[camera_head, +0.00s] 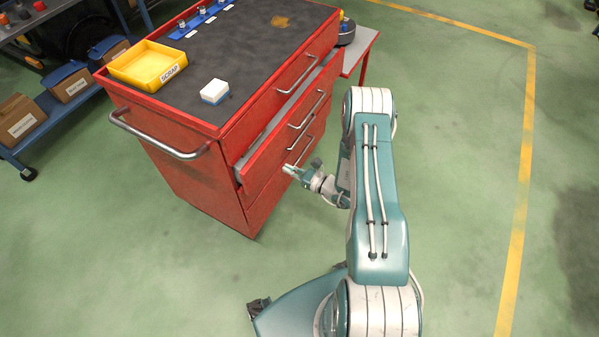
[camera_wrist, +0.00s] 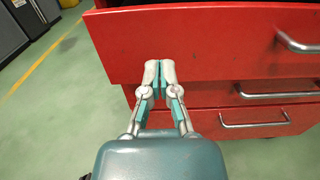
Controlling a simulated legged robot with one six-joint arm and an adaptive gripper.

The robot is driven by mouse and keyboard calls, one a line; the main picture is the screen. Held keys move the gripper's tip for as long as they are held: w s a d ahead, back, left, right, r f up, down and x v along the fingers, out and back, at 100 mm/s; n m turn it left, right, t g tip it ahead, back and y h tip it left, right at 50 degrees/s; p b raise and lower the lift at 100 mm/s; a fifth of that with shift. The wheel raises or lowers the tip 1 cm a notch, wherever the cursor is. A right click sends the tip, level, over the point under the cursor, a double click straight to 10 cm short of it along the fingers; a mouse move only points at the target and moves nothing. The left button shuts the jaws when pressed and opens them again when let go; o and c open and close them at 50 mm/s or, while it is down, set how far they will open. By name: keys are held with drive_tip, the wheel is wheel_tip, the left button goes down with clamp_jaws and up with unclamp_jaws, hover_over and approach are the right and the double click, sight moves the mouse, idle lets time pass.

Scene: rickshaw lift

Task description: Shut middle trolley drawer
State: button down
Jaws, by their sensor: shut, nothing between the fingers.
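The red trolley (camera_head: 185,176) stands left of my arm in the head view. One drawer (camera_head: 263,172) below the top drawer is pulled partly out, with a strip of its inside showing. Its metal handle (camera_head: 307,111) is on the front. In the wrist view this drawer front (camera_wrist: 200,45) fills the upper part, with its handle (camera_wrist: 297,42) at the right. My gripper (camera_head: 289,170) is shut and empty, near the near end of the drawer front. In the wrist view the fingertips (camera_wrist: 160,68) overlap the front's lower edge; I cannot tell whether they touch.
Lower drawers with handles (camera_wrist: 278,95) sit under the pulled-out one. A yellow bin (camera_head: 147,66) and a white box (camera_head: 214,91) are on the trolley top. A side handle (camera_head: 160,138) sticks out at the near end. The green floor (camera_head: 460,170) right of my arm is clear.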

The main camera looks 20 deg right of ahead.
sight(262, 157)
drive_tip(key=x, duration=0.6)
drive_tip(key=shift+a, duration=0.55)
drive_tip(key=shift+w, duration=0.65)
drive_tip(key=shift+w+a, duration=0.1)
drive_tip(key=shift+a, duration=0.25)
drive_tip(key=x, duration=0.3)
drive_tip(key=shift+w+a, duration=0.2)
drive_tip(key=shift+w, duration=0.05)
drive_tip(key=shift+w+a+r, duration=0.1)
drive_tip(key=shift+w, duration=0.2)
